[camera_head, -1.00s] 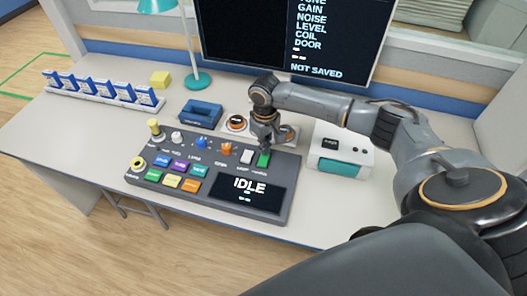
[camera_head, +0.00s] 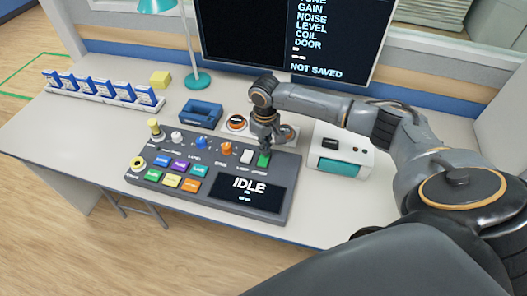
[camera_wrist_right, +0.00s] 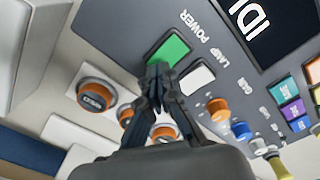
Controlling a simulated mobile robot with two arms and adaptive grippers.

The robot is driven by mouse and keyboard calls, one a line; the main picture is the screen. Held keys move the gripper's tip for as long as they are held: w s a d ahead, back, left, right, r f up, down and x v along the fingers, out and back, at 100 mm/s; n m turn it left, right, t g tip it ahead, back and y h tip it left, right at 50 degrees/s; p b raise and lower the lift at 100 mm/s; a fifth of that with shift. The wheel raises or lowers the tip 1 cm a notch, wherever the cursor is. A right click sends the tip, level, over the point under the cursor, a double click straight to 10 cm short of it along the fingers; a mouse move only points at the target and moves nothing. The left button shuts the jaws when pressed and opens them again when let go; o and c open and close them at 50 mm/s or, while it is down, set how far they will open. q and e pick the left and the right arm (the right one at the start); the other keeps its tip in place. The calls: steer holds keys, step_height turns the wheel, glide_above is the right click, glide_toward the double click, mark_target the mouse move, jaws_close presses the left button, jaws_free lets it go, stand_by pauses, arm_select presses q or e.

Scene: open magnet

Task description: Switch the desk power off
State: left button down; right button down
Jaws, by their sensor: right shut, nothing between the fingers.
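The control panel (camera_head: 222,204) lies on the desk, with a small screen (camera_head: 248,192) reading IDLE. Its green power switch (camera_head: 263,160) also shows in the right wrist view (camera_wrist_right: 168,50), next to the word POWER. The white lamp switch (camera_wrist_right: 197,78) sits beside it. My right gripper (camera_head: 264,152) is shut and empty and points down at the green switch. In the wrist view its fingertips (camera_wrist_right: 158,72) overlap the near edge of the green switch; I cannot tell if they touch it. My left gripper is not in view.
Knobs and coloured buttons (camera_head: 180,166) fill the panel's left part. Behind it are a blue tray (camera_head: 201,113) and orange-ringed round buttons (camera_head: 236,123). A white box with a teal front (camera_head: 340,167) stands to the right. A monitor (camera_head: 335,35) reads NOT SAVED.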

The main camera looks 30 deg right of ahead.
steer(key=shift+f, duration=0.85)
stand_by(0.4)
step_height(320, 180, up, 7)
steer(key=p, duration=0.8)
stand_by(0.4)
